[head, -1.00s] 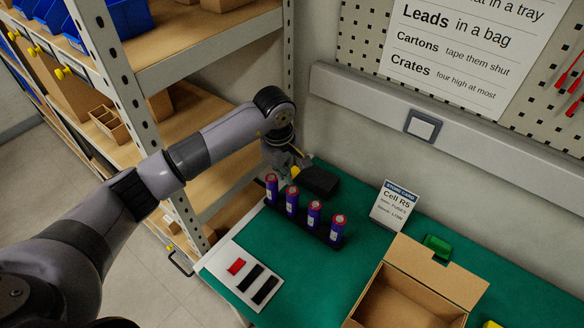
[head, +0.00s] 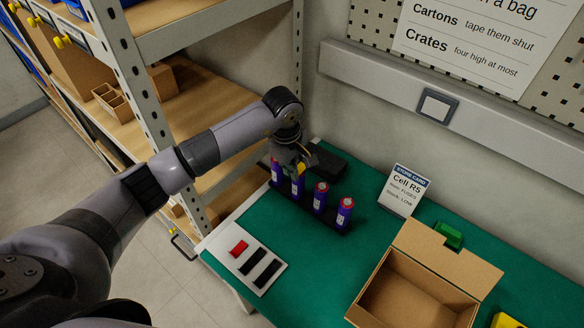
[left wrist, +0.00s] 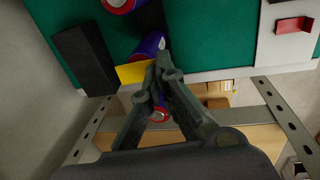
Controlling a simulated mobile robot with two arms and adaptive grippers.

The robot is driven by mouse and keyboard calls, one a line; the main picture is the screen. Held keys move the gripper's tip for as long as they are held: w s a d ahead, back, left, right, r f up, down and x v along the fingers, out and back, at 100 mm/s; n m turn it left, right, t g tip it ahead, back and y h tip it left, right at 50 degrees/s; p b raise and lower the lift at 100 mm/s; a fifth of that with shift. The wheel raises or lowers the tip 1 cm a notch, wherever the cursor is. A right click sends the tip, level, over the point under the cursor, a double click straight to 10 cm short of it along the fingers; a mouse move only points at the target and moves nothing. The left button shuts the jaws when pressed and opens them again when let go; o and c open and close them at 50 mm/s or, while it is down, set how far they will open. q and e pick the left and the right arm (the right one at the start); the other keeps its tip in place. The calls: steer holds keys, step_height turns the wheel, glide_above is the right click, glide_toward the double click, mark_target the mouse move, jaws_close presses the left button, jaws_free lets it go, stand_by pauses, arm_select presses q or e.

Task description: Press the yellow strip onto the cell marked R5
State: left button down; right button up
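My left gripper (head: 303,168) is over the row of purple, red-topped cells, near its left end. Its fingertips are together on the yellow strip (head: 300,168). In the left wrist view the strip (left wrist: 133,72) sticks out to the left of the fingertips (left wrist: 158,66). Several cells stand upright in a black holder (head: 325,222), including one at the right end (head: 344,213). One cell (left wrist: 148,45) shows just beyond the strip; whether they touch I cannot tell. The marks on the cells are too small to read. My right gripper is not in view.
A "Cell R5" card (head: 403,190) stands behind the row. A black block (head: 327,164) lies behind its left end. A white plate (head: 222,247) holds one red and two black strips. An open carton (head: 417,290) stands at right. The green mat between is clear.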

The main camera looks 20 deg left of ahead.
arm_select(q)
steer(key=shift+f, duration=0.15)
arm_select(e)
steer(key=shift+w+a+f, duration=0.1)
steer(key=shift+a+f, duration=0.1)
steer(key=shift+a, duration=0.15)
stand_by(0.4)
arm_select(q)
steer(key=shift+f+b, duration=0.1)
steer(key=shift+b, duration=0.4)
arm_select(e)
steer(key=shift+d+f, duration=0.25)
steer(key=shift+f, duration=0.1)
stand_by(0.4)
arm_select(q)
steer(key=c, duration=2.3)
jaws_free()
steer(key=o, duration=0.6)
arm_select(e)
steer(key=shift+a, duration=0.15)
arm_select(q)
steer(key=r, duration=0.4)
steer(key=s+r, duration=0.1)
steer(key=r, duration=0.7)
steer(key=shift+s+a, duration=0.3)
steer(key=shift+c, duration=0.3)
